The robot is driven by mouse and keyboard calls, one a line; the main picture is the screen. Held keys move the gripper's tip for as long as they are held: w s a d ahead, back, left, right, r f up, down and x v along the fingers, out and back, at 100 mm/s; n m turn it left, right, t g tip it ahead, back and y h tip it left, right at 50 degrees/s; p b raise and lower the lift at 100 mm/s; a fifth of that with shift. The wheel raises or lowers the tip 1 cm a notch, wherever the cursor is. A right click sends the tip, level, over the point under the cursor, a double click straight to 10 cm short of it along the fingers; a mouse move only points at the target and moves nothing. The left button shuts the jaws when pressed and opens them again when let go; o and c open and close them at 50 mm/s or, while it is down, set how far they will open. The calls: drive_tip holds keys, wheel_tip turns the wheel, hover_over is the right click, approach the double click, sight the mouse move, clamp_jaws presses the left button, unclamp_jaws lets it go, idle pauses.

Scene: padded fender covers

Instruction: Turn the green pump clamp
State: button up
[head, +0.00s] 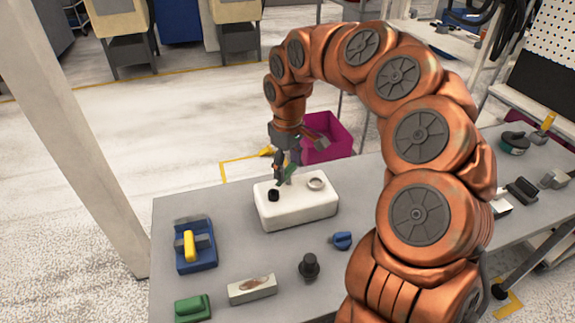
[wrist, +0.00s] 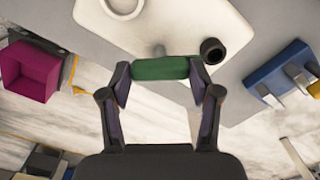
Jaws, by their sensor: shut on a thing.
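The green pump clamp (wrist: 160,68) is a short green bar between my fingertips in the wrist view. My gripper (wrist: 161,74) is shut on it, one finger at each end. In the head view, my gripper (head: 284,165) points down over the back edge of a white pump block (head: 300,211), with a bit of the green clamp (head: 288,174) showing. A small pale post stands on the block by the clamp; whether they touch is unclear. The white block also shows in the wrist view (wrist: 190,18), with a black cap (wrist: 212,50) and a pale ring (wrist: 122,8).
A blue holder (head: 201,256) with a yellow handle, a green block (head: 193,308), a pale box (head: 252,289), a black knob (head: 309,266) and a blue knob (head: 341,240) lie on the grey table (head: 172,220). A magenta bin (head: 333,143) stands beyond it.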

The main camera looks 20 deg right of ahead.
drive_tip(key=m+b, duration=0.3)
drive_tip(key=b, duration=0.1)
drive_tip(key=shift+w+f+m, duration=0.1)
drive_tip(key=shift+f+m, duration=0.1)
drive_tip(key=shift+m, duration=0.2)
drive_tip(key=m+b, duration=0.4)
drive_tip(key=m, duration=0.1)
drive_tip(key=shift+d, duration=0.1)
drive_tip(key=m+b, duration=0.1)
drive_tip(key=m, duration=0.3)
drive_tip(key=shift+r+m+b, duration=0.15)
drive_tip(key=shift+m+b, duration=0.2)
drive_tip(key=shift+m, duration=0.05)
drive_tip(key=shift+r+m, duration=0.1)
drive_tip(key=shift+m, duration=1.9)
drive_tip(key=o, duration=1.1)
drive_tip(key=shift+o, duration=0.2)
